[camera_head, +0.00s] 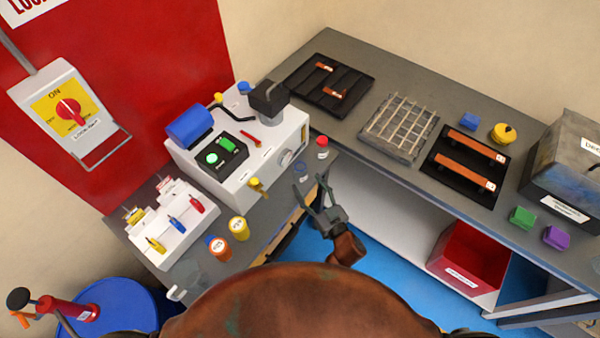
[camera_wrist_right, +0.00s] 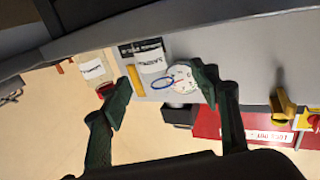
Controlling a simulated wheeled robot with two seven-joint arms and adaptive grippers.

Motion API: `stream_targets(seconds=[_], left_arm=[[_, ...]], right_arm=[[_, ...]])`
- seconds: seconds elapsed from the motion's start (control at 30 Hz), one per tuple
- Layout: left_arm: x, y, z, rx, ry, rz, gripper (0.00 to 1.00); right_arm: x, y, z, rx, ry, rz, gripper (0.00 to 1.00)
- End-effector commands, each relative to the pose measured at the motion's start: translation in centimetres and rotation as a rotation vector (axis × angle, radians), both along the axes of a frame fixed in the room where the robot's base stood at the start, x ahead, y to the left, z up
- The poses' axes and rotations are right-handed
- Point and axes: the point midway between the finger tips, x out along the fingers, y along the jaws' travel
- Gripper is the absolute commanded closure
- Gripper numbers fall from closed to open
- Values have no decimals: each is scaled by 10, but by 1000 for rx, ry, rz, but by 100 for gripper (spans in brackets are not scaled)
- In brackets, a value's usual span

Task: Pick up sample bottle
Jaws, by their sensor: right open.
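A small bottle with a red cap (camera_head: 322,143) stands upright on the grey bench, right of the white machine, in the head view; I take it as the sample bottle. My right gripper (camera_head: 311,186) is open and empty, just below and apart from it, with its fingers pointing up the picture. In the right wrist view the open fingers (camera_wrist_right: 163,86) spread wide, with nothing held between them. A red cap and pale labelled body (camera_wrist_right: 95,68), seemingly the same bottle, show beside the left finger there. My left gripper is not in view.
The white machine (camera_head: 237,180) with a blue motor stands left of the bottle. An orange jar (camera_head: 219,249) and a yellow jar (camera_head: 238,228) are at the bench's front. A wire rack (camera_head: 399,127) and black trays sit on the right bench. A blue ring lies below the bottle.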

Motion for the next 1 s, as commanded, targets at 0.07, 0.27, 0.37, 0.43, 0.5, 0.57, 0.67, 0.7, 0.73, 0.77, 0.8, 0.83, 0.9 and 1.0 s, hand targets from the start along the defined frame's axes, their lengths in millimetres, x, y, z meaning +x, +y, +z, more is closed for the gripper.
stream_targets(seconds=[0.07,0.27,0.37,0.43,0.5,0.57,0.67,0.7,0.73,0.77,0.8,0.83,0.9,1.0], left_arm=[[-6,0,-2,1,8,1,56],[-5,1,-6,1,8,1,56],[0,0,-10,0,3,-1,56],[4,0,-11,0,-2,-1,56],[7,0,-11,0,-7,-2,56],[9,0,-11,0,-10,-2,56],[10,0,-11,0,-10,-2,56],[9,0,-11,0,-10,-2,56],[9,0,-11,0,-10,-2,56],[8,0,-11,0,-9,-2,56],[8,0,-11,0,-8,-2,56],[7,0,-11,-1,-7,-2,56],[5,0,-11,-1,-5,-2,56],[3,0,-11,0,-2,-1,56]], right_arm=[[9,5,0,0,-1,0,44],[29,14,-4,0,1,-2,44],[43,20,-8,0,1,-1,44],[51,25,-7,0,1,-2,44],[57,28,-7,0,1,-2,44],[60,29,-7,-1,3,-2,44],[61,30,-7,-1,3,-3,44],[61,30,-7,-1,3,-3,44],[61,30,-7,-1,3,-3,44],[61,30,-7,-1,3,-3,44],[61,30,-7,-1,3,-3,44],[61,30,-7,-1,3,-3,46],[61,30,-7,-1,3,-3,50],[61,30,-7,-1,3,-3,57]])
